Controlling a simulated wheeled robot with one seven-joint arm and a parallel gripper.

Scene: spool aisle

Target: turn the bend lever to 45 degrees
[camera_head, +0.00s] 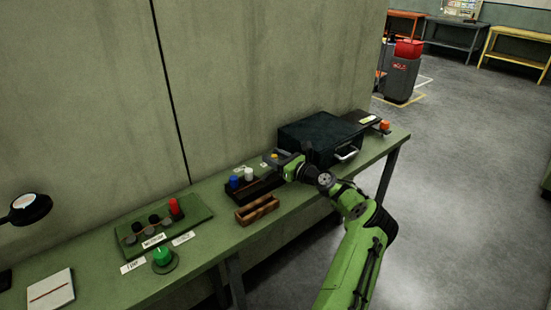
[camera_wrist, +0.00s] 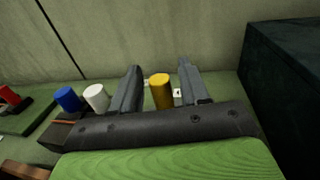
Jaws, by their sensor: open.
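My gripper (camera_head: 272,158) is over the bench beside the dark case. In the wrist view its two fingers (camera_wrist: 160,66) are apart, with a yellow cylinder (camera_wrist: 161,92) showing upright between them. I cannot tell whether either finger touches it. No part is clearly labelled as the bend lever. A dark plate with an orange knob (camera_head: 384,125) lies at the bench's far right end, beyond the case. A green panel (camera_head: 195,217) at the left carries a red upright piece (camera_head: 175,207) and several dark knobs.
Blue (camera_head: 234,182) and white (camera_head: 249,174) cylinders stand in a black rack left of my gripper. A wooden tray (camera_head: 257,209) is in front. The dark case (camera_head: 318,138) stands close on the right. A green button (camera_head: 163,256) and a notepad (camera_head: 50,290) are at left.

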